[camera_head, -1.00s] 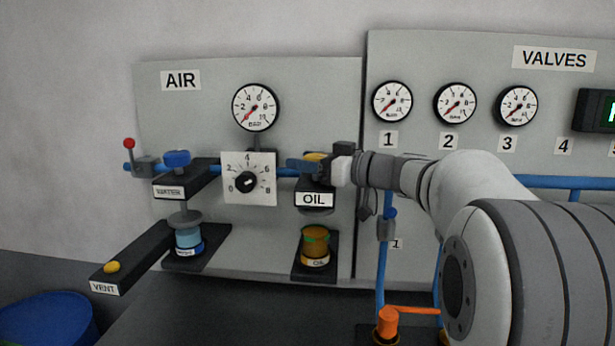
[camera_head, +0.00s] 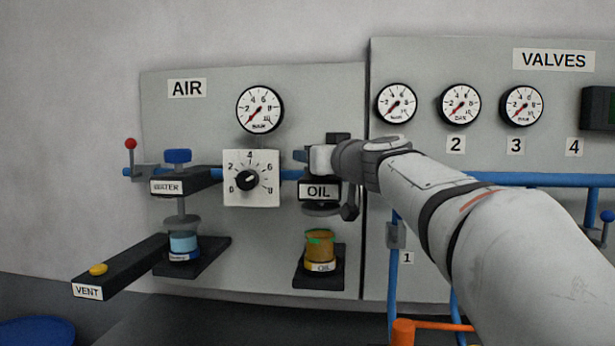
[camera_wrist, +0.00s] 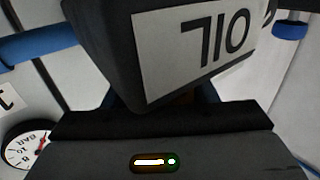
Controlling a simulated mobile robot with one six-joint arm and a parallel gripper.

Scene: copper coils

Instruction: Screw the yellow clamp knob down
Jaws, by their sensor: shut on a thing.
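The black OIL clamp bracket (camera_head: 319,191) stands out from the grey panel and carries a white OIL label. Its yellow knob is on top, hidden now behind my gripper. A dark clamp foot (camera_head: 322,209) hangs under the bracket. Below it, apart from it, an amber oil jar (camera_head: 319,247) stands upright on a black base. My gripper (camera_head: 303,158) is at the bracket's top, coming from the right, its blue fingers shut on the yellow knob. In the wrist view the bracket's label (camera_wrist: 193,50) appears upside down, and the bracket hides most of the fingers.
A dial plate (camera_head: 251,178) is close to the left of the bracket. The WATER clamp (camera_head: 180,186) with a blue knob and the VENT arm (camera_head: 90,290) stand further left. A blue pipe (camera_head: 540,180) runs along the panel, and an orange handle (camera_head: 404,332) is below my arm.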

